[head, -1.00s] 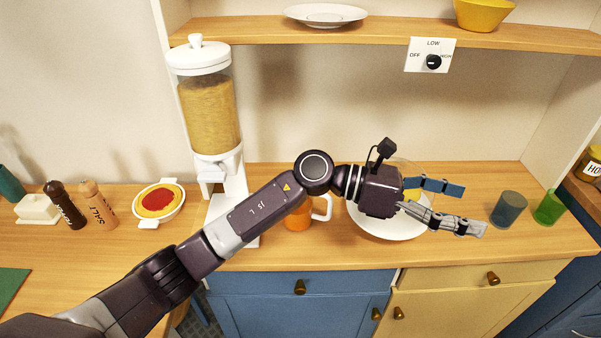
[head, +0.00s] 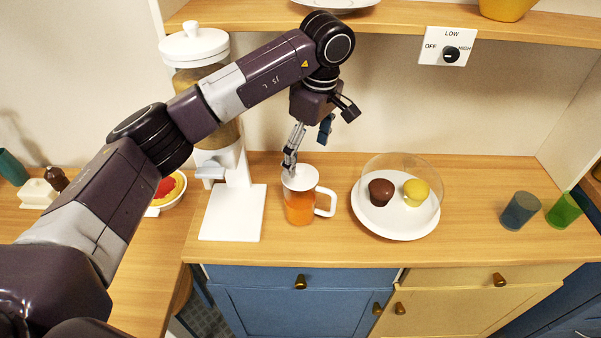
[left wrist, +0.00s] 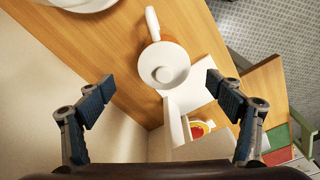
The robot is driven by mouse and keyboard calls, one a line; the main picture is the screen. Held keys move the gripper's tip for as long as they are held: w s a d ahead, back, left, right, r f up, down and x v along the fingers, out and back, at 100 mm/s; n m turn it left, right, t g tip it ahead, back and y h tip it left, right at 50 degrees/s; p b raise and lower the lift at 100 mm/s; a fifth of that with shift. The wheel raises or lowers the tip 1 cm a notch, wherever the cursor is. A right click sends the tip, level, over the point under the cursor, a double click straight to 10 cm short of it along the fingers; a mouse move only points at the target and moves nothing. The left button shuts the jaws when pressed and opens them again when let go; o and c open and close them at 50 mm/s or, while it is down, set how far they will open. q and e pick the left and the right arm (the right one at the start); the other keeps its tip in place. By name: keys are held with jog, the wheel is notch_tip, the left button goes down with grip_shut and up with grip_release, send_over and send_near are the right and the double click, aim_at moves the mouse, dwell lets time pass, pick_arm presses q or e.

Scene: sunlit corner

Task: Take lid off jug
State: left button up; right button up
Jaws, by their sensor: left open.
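The jug (head: 299,208) stands upright on the wooden counter, clear-walled with orange contents and a white handle at its right. Its round white lid (head: 300,178) is on top. In the left wrist view the lid (left wrist: 163,66), with a small central knob, lies beyond the fingertips and roughly between them, and the white handle (left wrist: 152,22) points up the picture. My left gripper (head: 308,160) points down just above and behind the lid in the head view. Its fingers (left wrist: 157,87) are wide apart and empty. My right gripper is in neither view.
A white cereal dispenser (head: 231,207) stands close left of the jug. A white plate (head: 396,226) with two cupcakes under a clear dome is to the right. Blue (head: 520,210) and green (head: 565,209) cups stand farther right. A shelf (head: 400,28) runs above.

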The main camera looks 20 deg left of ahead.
aim_at(300, 167)
pick_arm(q)
jog(key=f+p, duration=0.1)
jog(key=a+f, duration=0.1)
jog(key=f, duration=0.1)
jog(key=f+p, duration=0.1)
jog(key=shift+s+a+f+p, duration=0.2)
jog(key=shift+a+p, duration=0.05)
jog(key=shift+p, duration=0.05)
jog(key=shift+f, duration=0.35)
jog(key=shift+w, duration=0.1)
jog(key=shift+c, duration=0.2)
jog(key=c, duration=1)
